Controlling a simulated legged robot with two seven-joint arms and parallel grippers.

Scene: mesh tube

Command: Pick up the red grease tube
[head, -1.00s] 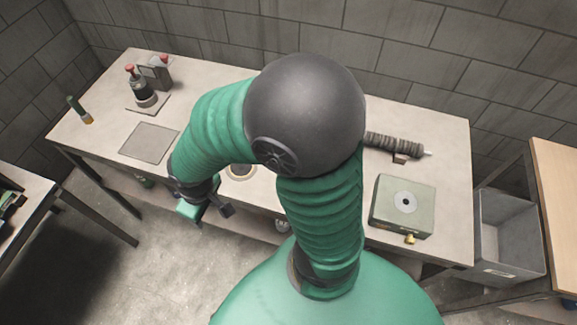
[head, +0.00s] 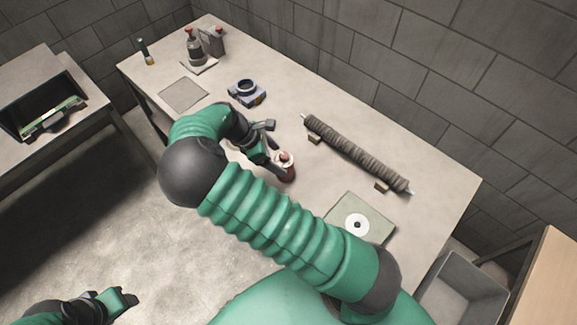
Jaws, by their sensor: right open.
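The red grease tube (head: 287,173) stands on the table, with a pale top and a dark red body. It is partly hidden by my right gripper. My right gripper (head: 272,143) is open, with its fingers beside the tube at its upper left. I cannot tell whether a finger touches it. My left gripper (head: 122,300) is at the lower left over the floor, away from the table; its jaws are not clear enough to read.
A dark ribbed mesh tube (head: 355,152) lies on small blocks behind the grease tube. A green plate with a white disc (head: 357,224) is to the right. A blue-grey ring fixture (head: 246,92) stands further back. A grey bin (head: 462,290) is beyond the table's right end.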

